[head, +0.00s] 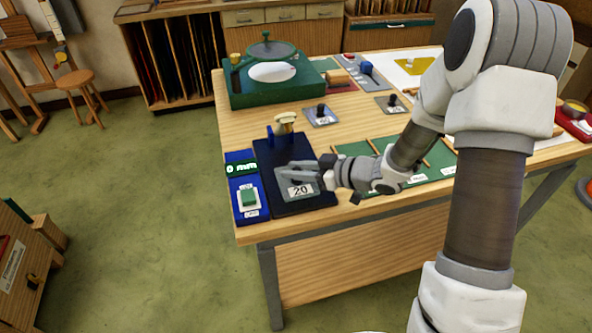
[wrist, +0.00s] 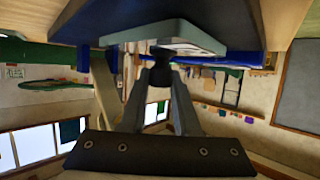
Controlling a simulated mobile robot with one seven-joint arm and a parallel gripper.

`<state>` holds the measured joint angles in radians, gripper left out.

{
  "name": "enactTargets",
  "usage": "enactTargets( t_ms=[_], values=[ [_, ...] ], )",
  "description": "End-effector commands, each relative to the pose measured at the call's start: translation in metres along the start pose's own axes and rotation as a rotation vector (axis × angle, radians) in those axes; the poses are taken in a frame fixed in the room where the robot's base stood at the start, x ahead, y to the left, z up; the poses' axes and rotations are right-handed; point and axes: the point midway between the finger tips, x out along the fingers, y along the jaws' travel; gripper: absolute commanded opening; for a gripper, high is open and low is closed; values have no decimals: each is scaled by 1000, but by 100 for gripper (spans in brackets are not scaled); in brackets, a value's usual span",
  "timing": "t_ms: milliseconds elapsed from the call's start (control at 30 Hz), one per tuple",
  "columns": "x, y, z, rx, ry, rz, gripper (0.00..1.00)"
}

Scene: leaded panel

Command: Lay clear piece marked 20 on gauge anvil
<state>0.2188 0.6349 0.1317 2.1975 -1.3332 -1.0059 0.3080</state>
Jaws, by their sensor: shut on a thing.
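The clear piece marked 20 (head: 300,191) is a grey-looking, see-through plate with a white label, over the dark base of the gauge (head: 267,150). In the wrist view the piece (wrist: 190,34) shows edge-on, with a dark knob between my fingertips. My gripper (head: 297,174) is shut on it; in the wrist view the fingers (wrist: 160,72) close on that knob. The gauge has a blue side panel with a display (head: 241,168) reading 0 mm and a green button (head: 248,197). The anvil itself I cannot make out. I cannot tell whether the piece touches the base.
A brass-topped post (head: 286,120) and a blue block stand at the gauge's back. A green turntable-like device (head: 265,75) is behind. Small grey plates with black knobs (head: 320,114) lie to the right, and a green mat (head: 430,156) lies under my arm.

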Motion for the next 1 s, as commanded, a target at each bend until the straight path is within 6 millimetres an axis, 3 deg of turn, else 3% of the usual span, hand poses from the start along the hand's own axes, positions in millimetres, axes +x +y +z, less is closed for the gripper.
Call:
enactTargets(
  t_ms=[267,300,433,800,1000],
  values=[
    [1,0,3,-1,1,0,0],
    [1,0,2,-1,0,0,37],
    [1,0,2,-1,0,0,60],
    [-2,0,-3,-1,0,1,60],
    [-36,1,-2,1,0,5,60]
  ],
)
